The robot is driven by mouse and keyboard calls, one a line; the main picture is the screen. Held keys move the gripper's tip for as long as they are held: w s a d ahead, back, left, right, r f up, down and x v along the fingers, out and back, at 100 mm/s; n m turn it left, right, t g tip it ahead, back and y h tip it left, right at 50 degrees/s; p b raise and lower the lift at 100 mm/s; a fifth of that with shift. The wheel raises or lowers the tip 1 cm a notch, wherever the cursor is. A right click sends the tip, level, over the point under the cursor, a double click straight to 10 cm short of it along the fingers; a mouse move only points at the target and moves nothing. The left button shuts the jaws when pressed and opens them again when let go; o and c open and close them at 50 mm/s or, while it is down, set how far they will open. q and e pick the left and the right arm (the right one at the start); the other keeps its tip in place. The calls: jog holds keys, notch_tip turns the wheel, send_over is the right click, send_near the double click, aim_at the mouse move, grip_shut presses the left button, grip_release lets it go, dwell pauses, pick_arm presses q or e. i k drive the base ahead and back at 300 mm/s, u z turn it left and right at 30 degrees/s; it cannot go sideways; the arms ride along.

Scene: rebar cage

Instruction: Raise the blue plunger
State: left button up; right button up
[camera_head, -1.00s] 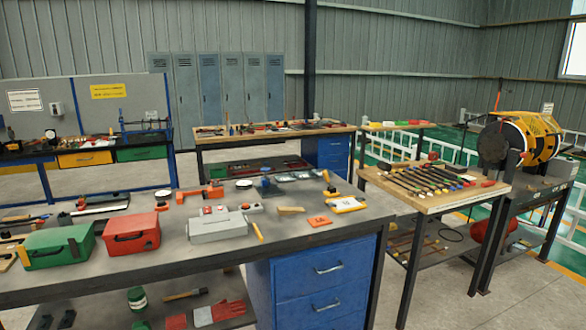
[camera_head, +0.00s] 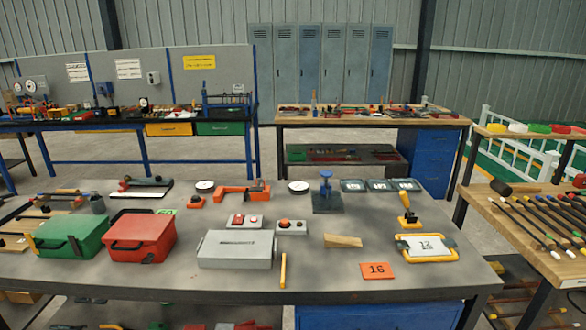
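The blue plunger (camera_head: 326,182) stands upright on a dark square base (camera_head: 327,203) near the back middle of the grey workbench (camera_head: 205,279). It has a flat round top on a thin stem. Neither of my grippers shows in the head view, so nothing of mine is seen near the plunger.
Around it are a white-faced dial (camera_head: 299,187), small dark trays (camera_head: 380,185), a button box (camera_head: 291,227), a wooden wedge (camera_head: 343,241) and a yellow-handled tool (camera_head: 407,212). A grey box (camera_head: 236,249), red case (camera_head: 141,236) and green case (camera_head: 71,237) stand further left.

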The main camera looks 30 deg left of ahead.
aim_at(325, 173)
jog(key=u, duration=0.7)
jog(key=i, duration=0.75)
jog(key=u, duration=0.75)
